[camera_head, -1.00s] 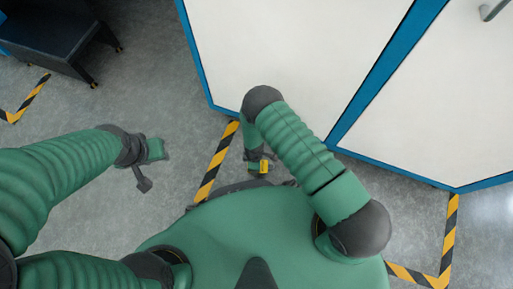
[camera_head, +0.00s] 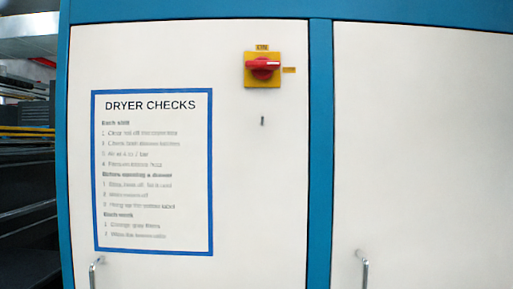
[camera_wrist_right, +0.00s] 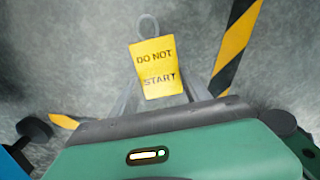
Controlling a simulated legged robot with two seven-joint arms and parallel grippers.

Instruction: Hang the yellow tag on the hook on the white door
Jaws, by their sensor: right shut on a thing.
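The yellow tag (camera_wrist_right: 157,60) reads "DO NOT START" and has a grey loop (camera_wrist_right: 148,25) at its far end. My right gripper (camera_wrist_right: 155,92) is shut on the tag in the right wrist view, with the loop pointing away from the gripper. The tag is over grey floor there. In the head view, a small dark hook (camera_head: 262,121) is on the white door (camera_head: 240,190), below a red switch on a yellow plate. The tag and both grippers are outside the head view. My left gripper is in neither current view.
A "DRYER CHECKS" sign (camera_head: 152,172) is on the door, left of the hook. The red switch (camera_head: 262,67) sits just above the hook. Door handles (camera_head: 97,272) and (camera_head: 362,268) are low down. Black and yellow floor tape (camera_wrist_right: 236,45) shows in the right wrist view.

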